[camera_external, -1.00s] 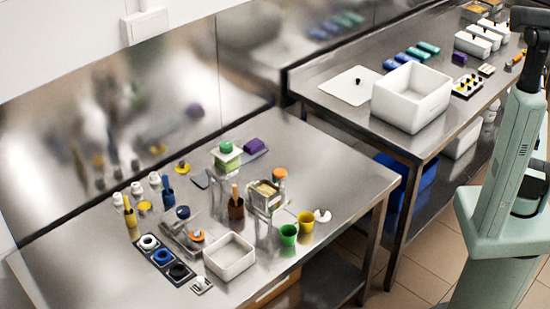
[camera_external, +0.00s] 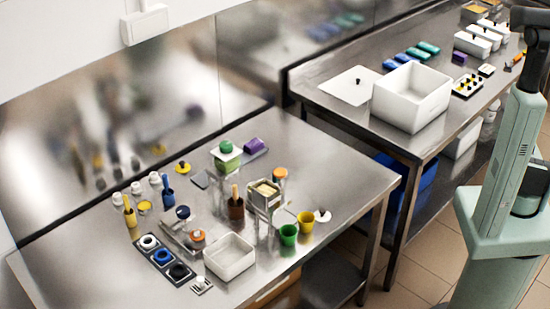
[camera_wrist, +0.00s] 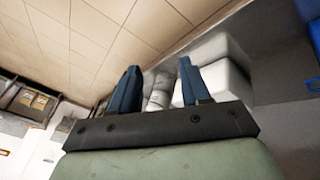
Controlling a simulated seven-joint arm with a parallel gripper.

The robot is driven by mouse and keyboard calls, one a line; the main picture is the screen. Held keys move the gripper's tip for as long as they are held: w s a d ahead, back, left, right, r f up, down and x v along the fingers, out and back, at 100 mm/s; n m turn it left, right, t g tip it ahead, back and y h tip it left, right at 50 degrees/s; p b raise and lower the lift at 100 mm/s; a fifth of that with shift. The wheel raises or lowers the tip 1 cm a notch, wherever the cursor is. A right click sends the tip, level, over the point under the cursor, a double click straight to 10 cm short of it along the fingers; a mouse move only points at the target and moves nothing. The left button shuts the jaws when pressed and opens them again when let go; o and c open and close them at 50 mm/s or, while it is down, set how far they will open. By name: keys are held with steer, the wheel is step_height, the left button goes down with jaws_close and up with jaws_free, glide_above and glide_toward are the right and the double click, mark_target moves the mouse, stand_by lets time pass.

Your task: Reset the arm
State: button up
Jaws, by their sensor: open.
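My gripper (camera_wrist: 158,68) shows in the wrist view with its two dark blue fingers spread apart. Nothing is held between them. Behind the fingers are a white bottle-like thing (camera_wrist: 160,92) and a white box (camera_wrist: 222,80), both apart from the gripper as far as I can tell. In the external view my pale green arm stands at the right edge, beside the right-hand steel table (camera_external: 345,122). My gripper cannot be made out in that view.
The left steel table (camera_external: 330,165) holds several cups, tools and containers, with a white open bin (camera_external: 230,256) near its front. A large white box (camera_external: 412,98) and a white lid (camera_external: 352,86) lie on the right table. Tiled floor (camera_external: 415,250) lies clear between table and arm.

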steer(key=s+a+f+g+y, duration=0.1)
steer(key=s+a+f+g, duration=0.2)
steer(key=s+a+f, duration=0.6)
steer(key=s+a+f+g+y, duration=0.2)
steer(key=s+a+f, duration=0.4)
steer(key=s+a, duration=0.45)
steer(key=s+a+f+g, duration=0.1)
steer(key=s+a+g, duration=0.1)
steer(key=s, duration=0.6)
steer(key=s+a+f+g, duration=0.1)
steer(key=s+a+g, duration=0.1)
steer(key=s, duration=0.7)
steer(key=s+a+f+g, duration=0.2)
steer(key=s+a, duration=0.2)
steer(key=s, duration=0.4)
steer(key=shift+s+a+m, duration=0.3)
steer(key=shift+s+m, duration=0.05)
steer(key=shift+m, duration=0.05)
